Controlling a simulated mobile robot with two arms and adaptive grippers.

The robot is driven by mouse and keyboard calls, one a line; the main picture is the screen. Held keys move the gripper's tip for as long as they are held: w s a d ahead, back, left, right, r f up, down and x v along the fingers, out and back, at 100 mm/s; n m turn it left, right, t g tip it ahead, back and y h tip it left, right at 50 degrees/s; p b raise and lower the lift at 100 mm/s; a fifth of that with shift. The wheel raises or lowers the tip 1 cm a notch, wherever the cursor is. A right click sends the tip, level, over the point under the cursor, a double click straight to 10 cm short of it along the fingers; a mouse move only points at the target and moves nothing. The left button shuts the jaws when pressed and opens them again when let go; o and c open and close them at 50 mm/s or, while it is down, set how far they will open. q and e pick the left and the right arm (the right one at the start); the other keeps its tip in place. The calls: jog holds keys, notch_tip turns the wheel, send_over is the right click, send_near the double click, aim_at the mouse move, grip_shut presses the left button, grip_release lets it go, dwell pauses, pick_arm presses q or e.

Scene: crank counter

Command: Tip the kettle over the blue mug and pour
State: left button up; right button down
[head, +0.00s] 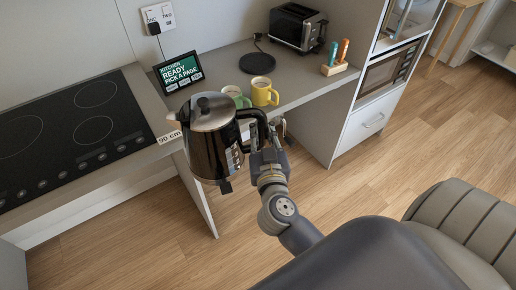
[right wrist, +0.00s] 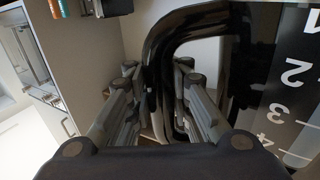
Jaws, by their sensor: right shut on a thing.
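The kettle (head: 210,140), steel and black with a dark lid knob, is held in front of the counter's front edge in the head view, roughly upright. My right gripper (head: 268,136) is shut on its black handle (right wrist: 192,25), with a finger on each side in the right wrist view. The scale on the kettle's side shows there too. Behind the kettle stand a green mug (head: 233,93), partly hidden, and a yellow mug (head: 264,92). I see no blue mug; the kettle hides part of the counter. My left gripper is not in view.
A tablet (head: 179,72) stands left of the mugs, near the black hob (head: 70,130). The round kettle base (head: 257,63), toaster (head: 297,27) and a wooden block with upright coloured items (head: 338,65) are behind and right. Bare counter lies between mugs and block.

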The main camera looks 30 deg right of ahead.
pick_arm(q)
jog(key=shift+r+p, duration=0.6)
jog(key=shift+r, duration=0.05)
pick_arm(e)
jog(key=w+d+r+m+g+h, duration=0.1)
jog(key=w+d+r+g+h, duration=0.1)
jog(key=w, duration=0.4)
jog(key=w+d+r+m+g+h, duration=0.2)
jog(key=w+d+g+h, duration=0.2)
jog(key=w+d+h, duration=0.1)
jog(key=shift+w+r+m, duration=0.3)
jog(key=shift+w, duration=0.3)
pick_arm(q)
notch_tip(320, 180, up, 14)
jog(key=p, duration=1.3)
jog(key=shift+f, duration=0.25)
pick_arm(e)
jog(key=w+d+r+n+t+y, duration=0.4)
jog(key=w+d+r, duration=0.2)
jog(key=w+r, duration=0.1)
jog(key=shift+r+t+y, duration=0.3)
jog(key=shift+t, duration=0.1)
jog(key=shift+d, duration=0.1)
